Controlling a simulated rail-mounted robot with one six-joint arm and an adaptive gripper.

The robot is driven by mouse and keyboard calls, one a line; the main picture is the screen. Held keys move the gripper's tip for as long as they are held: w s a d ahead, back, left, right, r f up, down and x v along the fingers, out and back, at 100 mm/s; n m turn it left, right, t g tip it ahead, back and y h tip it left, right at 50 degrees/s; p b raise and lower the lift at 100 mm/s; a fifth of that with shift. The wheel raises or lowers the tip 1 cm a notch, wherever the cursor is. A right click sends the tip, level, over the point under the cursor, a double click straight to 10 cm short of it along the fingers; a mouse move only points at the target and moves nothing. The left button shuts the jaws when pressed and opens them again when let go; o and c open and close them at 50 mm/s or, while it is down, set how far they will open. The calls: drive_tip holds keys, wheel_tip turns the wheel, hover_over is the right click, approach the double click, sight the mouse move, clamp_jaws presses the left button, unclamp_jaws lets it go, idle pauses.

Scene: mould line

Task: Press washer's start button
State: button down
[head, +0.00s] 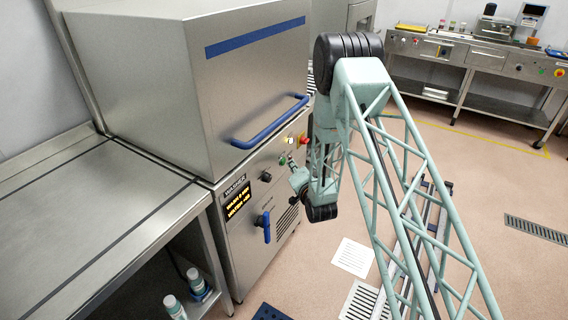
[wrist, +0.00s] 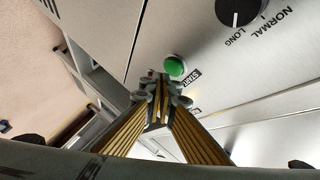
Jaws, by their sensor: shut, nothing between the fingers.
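The washer (head: 140,75) is a large steel machine with a blue handle bar, at the left in the head view. Its green start button (wrist: 174,66), with the word START beside it, shows on the steel panel in the wrist view. My gripper (wrist: 160,80) is shut and empty, its fingertips just below the button in that picture. I cannot tell whether the tips touch the panel or button. In the head view my gripper (head: 288,160) is close to the washer's front panel, and I cannot make out the start button there.
A black knob (wrist: 241,10) marked NORMAL and LONG sits to the button's right. A red knob (head: 303,138) is on the washer's front, with a blue lever (head: 266,226) lower down. A steel table (head: 90,225) adjoins at left.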

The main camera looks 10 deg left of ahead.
drive_tip(key=shift+s+d+b, duration=0.25)
drive_tip(key=shift+s+d, duration=0.1)
drive_tip(key=shift+d, duration=0.4)
drive_tip(key=shift+s+d+b, duration=0.2)
drive_tip(key=shift+s+d, duration=0.1)
drive_tip(key=shift+d, duration=0.45)
drive_tip(key=shift+s+d+b, duration=0.25)
drive_tip(key=shift+s+d, duration=0.1)
drive_tip(key=shift+d, duration=0.4)
